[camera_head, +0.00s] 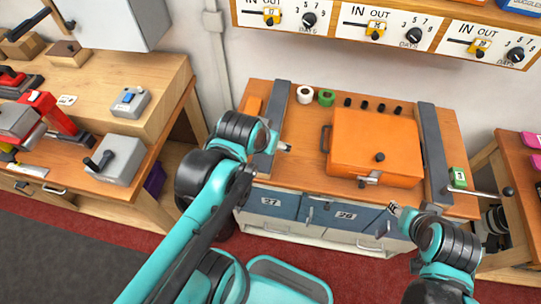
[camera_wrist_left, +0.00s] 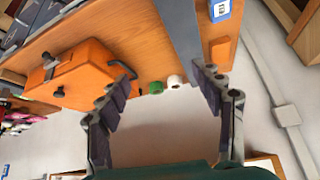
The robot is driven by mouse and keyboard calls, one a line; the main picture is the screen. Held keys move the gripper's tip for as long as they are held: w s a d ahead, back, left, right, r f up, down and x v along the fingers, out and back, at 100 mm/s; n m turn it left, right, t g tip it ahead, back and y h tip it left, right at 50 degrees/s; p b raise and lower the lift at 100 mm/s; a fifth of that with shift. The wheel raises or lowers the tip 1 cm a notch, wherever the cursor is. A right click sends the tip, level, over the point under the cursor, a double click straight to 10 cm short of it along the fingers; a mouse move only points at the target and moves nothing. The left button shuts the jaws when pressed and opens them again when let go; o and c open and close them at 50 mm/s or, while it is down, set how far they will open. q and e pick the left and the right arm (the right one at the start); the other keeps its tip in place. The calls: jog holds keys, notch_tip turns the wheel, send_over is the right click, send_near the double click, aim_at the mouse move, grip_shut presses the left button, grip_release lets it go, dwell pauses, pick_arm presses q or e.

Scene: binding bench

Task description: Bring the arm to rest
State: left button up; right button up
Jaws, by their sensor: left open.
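My left arm comes in from the lower left. Its gripper (camera_head: 284,147) is over the left side of the bench top, left of the orange box, and mostly hidden by its own wrist. In the left wrist view the left gripper (camera_wrist_left: 165,100) has its two fingers wide apart with nothing between them. My right gripper (camera_head: 394,209) is at the bench's front right edge, in front of the orange box; its fingers are too small to read. The orange box (camera_head: 372,143), with a dark handle and knob, sits on the bench; it also shows in the wrist view (camera_wrist_left: 75,75).
A white roll (camera_head: 305,94) and a green roll (camera_head: 326,97) stand behind the box, beside several black pegs. Dark rails (camera_head: 433,150) flank the bench top. Drawers (camera_head: 273,203) are below. A side bench with grey devices (camera_head: 120,160) stands left. A dial shelf (camera_head: 340,28) hangs above.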

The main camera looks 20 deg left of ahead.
pick_arm(q)
jog(key=s, duration=0.1)
jog(key=s+d+f, duration=0.1)
jog(key=s+d, duration=0.1)
jog(key=shift+s+f, duration=0.25)
jog(key=shift+s, duration=0.05)
notch_tip(320, 180, down, 3)
jog(key=b, duration=0.2)
jog(key=shift+r+b, duration=0.15)
jog(key=shift+b, duration=0.2)
dwell(0.5)
